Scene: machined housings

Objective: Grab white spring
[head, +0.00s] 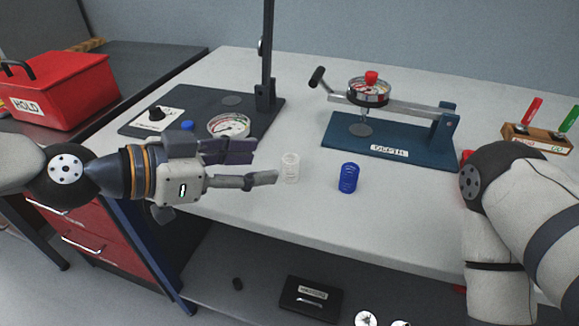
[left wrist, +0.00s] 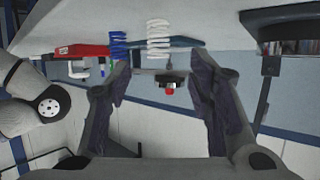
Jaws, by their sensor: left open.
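The white spring (head: 290,167) stands upright on the light grey bench top, near its front edge. My left gripper (head: 263,163) is open and comes in from the left, its fingertips just left of the white spring and apart from it. In the left wrist view the scene is upside down; the white spring (left wrist: 158,38) shows beyond the two open fingers (left wrist: 161,66), roughly centred between them. Nothing is held. My right gripper is out of view; only part of the right arm shows.
A blue spring (head: 348,178) stands to the right of the white one. A dark gauge stand (head: 190,110) is behind the left gripper. A blue plate labelled depth (head: 350,143) carries a lever gauge. A red toolbox (head: 60,90) sits far left.

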